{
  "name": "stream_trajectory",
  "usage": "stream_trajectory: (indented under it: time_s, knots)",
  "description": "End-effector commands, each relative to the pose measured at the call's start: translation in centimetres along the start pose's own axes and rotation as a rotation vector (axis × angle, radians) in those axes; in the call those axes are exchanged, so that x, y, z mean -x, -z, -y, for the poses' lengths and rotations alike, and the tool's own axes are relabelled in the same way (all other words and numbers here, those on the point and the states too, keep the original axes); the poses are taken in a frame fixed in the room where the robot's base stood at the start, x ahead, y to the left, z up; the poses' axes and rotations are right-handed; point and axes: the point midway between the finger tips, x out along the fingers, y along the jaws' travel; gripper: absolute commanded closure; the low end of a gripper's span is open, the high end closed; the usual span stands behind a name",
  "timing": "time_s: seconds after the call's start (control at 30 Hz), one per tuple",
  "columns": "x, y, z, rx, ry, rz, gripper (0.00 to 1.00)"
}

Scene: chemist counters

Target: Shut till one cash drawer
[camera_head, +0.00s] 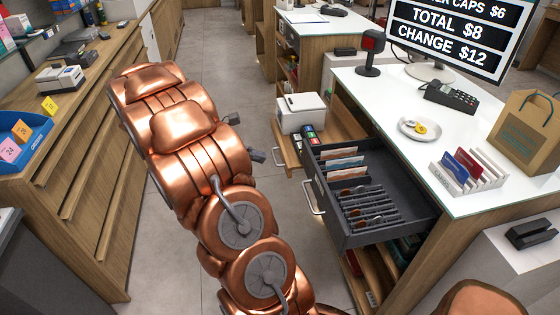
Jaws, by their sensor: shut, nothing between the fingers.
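The cash drawer (430,212) is dark grey and stands pulled out to the left from under the white-topped counter. Notes lie in its back compartments and coins in the slots nearer the front. Its pale bar handle (313,198) is on the drawer's left-facing front. My gripper (247,138) is left of the drawer, beyond my copper arm, and mostly hidden behind it. Only dark finger parts show; they are shut, hold nothing and appear apart from the handle.
A wooden pull-out (341,127) with a handle, a white printer and a card terminal juts out behind the cash drawer. The counter top (385,95) holds a screen, a coin dish and a paper bag. Wooden drawers (105,195) line the left. Grey floor (285,215) is free between.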

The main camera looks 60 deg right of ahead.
Motion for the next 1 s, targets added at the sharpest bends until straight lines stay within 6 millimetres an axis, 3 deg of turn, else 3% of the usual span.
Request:
stream_trajectory:
  time_s: [0.6, 1.0]
  knots:
    - [-10.0, -0.5, 0.2, 0.0, 0.007, 0.002, 1.0]
    - [-12.8, -2.0, 0.1, -0.001, 0.001, -0.001, 1.0]
